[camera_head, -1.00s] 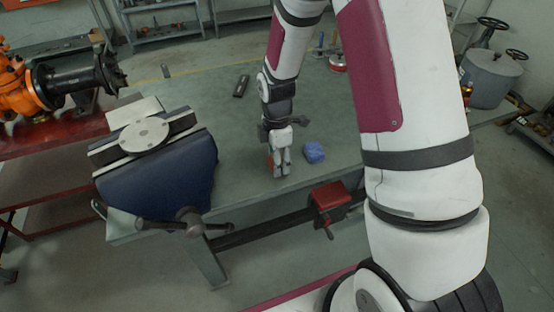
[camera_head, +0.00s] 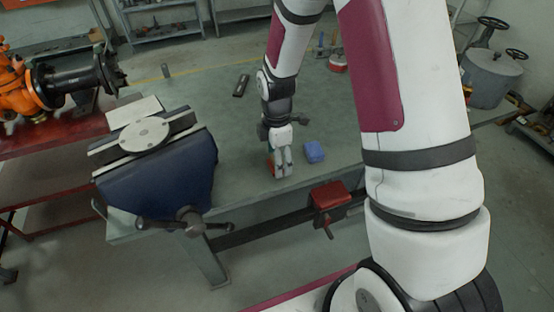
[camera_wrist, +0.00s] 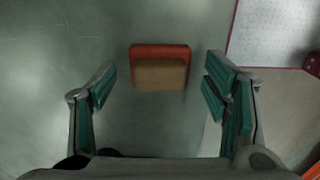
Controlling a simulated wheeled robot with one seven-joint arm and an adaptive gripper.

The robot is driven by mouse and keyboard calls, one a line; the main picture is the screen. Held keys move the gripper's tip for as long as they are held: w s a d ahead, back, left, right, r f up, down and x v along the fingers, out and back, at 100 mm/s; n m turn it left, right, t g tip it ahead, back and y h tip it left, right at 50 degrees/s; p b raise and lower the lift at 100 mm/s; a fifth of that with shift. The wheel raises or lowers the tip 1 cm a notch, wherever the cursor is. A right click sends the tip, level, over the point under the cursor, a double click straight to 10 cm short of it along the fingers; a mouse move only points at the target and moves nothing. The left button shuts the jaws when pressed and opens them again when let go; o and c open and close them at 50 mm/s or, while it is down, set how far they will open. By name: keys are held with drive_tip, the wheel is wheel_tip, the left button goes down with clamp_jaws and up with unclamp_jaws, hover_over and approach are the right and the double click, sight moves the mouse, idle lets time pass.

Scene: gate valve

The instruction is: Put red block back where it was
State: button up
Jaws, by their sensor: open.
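The red block (camera_wrist: 160,52) shows in the wrist view with a tan face toward the camera. It lies ahead of and between the two spread fingers of my gripper (camera_wrist: 163,92), with a gap on both sides. In the head view my gripper (camera_head: 282,168) is low over the workbench, near its front edge. A small part of the red block (camera_head: 271,166) shows at the left of the fingers; the rest is hidden behind them. My gripper is open and holds nothing.
A blue block (camera_head: 314,152) lies on the workbench (camera_head: 240,145) just right of my gripper. A large blue vise (camera_head: 160,175) stands at the left. A dark object (camera_head: 241,86) lies farther back. A red clamp part (camera_head: 330,197) sits at the front edge.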

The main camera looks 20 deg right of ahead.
drive_tip(key=s+r+m+t, duration=0.1)
drive_tip(key=s+r+m, duration=0.1)
drive_tip(key=r, duration=0.8)
drive_tip(key=s+r+m, duration=0.2)
drive_tip(key=s+r, duration=0.1)
drive_tip(key=r, duration=0.6)
drive_tip(key=s+r+m+t, duration=0.1)
drive_tip(key=s+r+m, duration=0.4)
drive_tip(key=s, duration=0.5)
drive_tip(key=s+r+m+t, duration=0.1)
drive_tip(key=s+r+m, duration=0.4)
drive_tip(key=s+m, duration=0.4)
drive_tip(key=shift+s+d+t, duration=0.15)
drive_tip(key=shift+s+t, duration=0.25)
drive_tip(key=shift+s, duration=0.2)
drive_tip(key=shift+r+p, duration=0.9)
drive_tip(key=shift+r, duration=0.05)
